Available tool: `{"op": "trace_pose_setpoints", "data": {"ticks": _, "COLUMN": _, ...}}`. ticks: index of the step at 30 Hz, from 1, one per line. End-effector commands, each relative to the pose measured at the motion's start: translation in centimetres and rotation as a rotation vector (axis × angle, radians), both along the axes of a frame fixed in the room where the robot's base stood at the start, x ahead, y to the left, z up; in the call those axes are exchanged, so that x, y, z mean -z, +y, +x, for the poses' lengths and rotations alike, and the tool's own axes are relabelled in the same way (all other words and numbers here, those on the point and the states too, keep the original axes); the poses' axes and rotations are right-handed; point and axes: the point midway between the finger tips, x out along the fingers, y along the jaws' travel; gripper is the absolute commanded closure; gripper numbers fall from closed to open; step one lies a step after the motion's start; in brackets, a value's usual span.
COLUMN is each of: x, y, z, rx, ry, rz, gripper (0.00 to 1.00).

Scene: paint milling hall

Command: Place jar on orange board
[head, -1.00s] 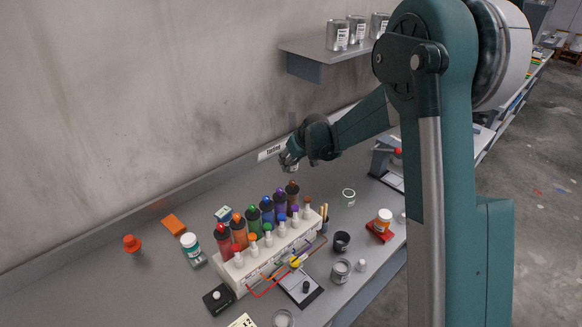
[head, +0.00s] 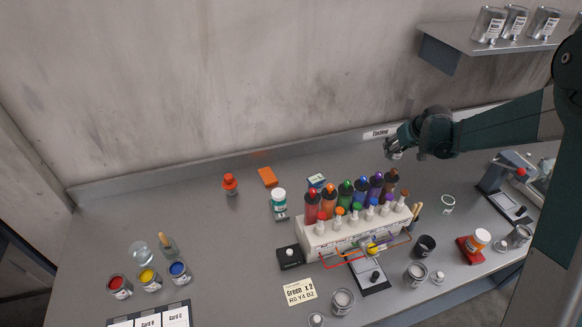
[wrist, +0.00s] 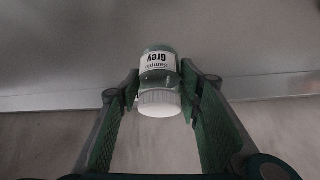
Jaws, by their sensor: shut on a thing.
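My gripper (head: 392,152) is shut on a jar in the air, beyond the bottle rack and near the back wall. In the wrist view the jar (wrist: 159,68) has a white lid, a greenish body and a label reading "Grey", and sits between the two green finger pads. In the head view the jar is small and mostly hidden by the gripper. The orange board (head: 267,177) lies flat and bare at the back of the bench, to the left of the rack and well left of my gripper.
The white rack (head: 345,236) with several coloured bottles stands between. A red-orange capped bottle (head: 230,184) is left of the orange board; a teal-labelled jar (head: 278,199) is in front of it. The left back bench is clear.

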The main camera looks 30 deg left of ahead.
Motion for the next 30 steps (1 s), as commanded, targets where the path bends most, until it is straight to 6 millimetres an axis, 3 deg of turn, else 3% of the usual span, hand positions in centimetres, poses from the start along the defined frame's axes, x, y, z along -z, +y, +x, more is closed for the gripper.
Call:
{"op": "trace_pose_setpoints", "data": {"ticks": 5, "x": -0.1, "y": 2.1, "z": -0.6, "rx": -0.033, "ry": 0.001, "rz": -0.001, "gripper": 0.79}}
{"op": "trace_pose_setpoints", "data": {"ticks": 11, "x": -0.2, "y": 7.0, "z": -2.0, "rx": -0.11, "ry": 0.002, "rz": -0.003, "gripper": 0.79}}
{"op": "trace_pose_setpoints", "data": {"ticks": 20, "x": -0.6, "y": 17.3, "z": -6.1, "rx": -0.279, "ry": 0.005, "rz": -0.004, "gripper": 0.79}}
{"op": "trace_pose_setpoints", "data": {"ticks": 30, "x": -1.1, "y": 28.7, "z": -12.4, "rx": -0.477, "ry": 0.005, "rz": -0.005, "gripper": 0.79}}
